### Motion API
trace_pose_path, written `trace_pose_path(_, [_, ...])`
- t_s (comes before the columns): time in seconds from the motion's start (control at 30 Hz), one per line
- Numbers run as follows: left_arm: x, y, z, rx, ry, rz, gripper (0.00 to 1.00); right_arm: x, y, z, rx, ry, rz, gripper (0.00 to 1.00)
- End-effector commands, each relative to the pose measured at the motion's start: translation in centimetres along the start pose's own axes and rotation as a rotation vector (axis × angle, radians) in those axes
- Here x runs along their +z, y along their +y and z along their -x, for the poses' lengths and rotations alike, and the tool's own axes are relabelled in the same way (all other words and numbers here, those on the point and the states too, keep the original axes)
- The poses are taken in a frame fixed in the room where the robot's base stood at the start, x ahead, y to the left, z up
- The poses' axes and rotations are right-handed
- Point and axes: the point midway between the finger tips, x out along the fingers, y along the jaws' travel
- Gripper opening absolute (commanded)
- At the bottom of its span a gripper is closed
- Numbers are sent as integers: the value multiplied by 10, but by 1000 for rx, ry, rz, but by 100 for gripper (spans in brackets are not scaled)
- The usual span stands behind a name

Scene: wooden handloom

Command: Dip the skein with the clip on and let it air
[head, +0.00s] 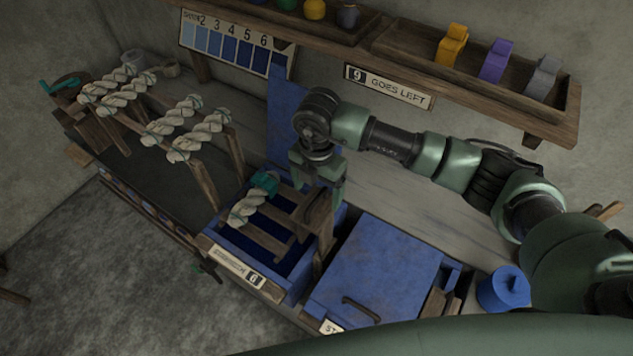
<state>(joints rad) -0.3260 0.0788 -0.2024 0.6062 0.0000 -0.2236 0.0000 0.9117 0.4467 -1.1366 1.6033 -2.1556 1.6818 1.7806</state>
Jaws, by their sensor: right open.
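A cream twisted skein (245,211) with a teal clip (265,182) at its upper end rests on the wooden slats (268,232) over the open blue vat (225,244). The dark blue inside of the vat shows between the slats. My right gripper (321,190) points down, open and apparently empty, to the right of the clip and close above a wooden post (321,228). Whether it touches the post is unclear. Several other cream skeins (174,127) hang over a wooden rack at the left. My left gripper is out of view.
A second blue vat is covered by a blue lid (375,262) with a handle. A blue pot (503,288) stands at the right. A shade card (237,45) and a "9 GOES LEFT" sign (388,86) are at the back, near a wooden shelf (480,83).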

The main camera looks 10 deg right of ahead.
Motion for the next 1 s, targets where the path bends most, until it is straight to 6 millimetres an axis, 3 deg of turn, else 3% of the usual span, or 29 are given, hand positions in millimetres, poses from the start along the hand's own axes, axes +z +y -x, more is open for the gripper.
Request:
trace_pose_path(0.03, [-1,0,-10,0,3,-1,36,0,0,-13,-1,0,0,82])
trace_pose_path(0.13, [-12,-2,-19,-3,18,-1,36,0,0,-27,-1,0,0,82])
trace_pose_path(0.3, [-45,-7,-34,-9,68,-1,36,0,0,-51,-1,0,-1,82])
trace_pose_path(0.37, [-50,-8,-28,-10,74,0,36,0,0,-44,0,-1,-1,82])
trace_pose_path(0.47, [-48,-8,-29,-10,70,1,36,0,0,-46,0,0,0,82])
trace_pose_path(0.7, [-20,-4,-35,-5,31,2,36,-2,-1,-52,0,0,1,82])
trace_pose_path(0.9, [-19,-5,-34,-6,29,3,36,-2,-2,-51,0,0,0,82])
trace_pose_path(1.0, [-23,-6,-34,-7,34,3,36,-2,-2,-51,0,0,0,54])
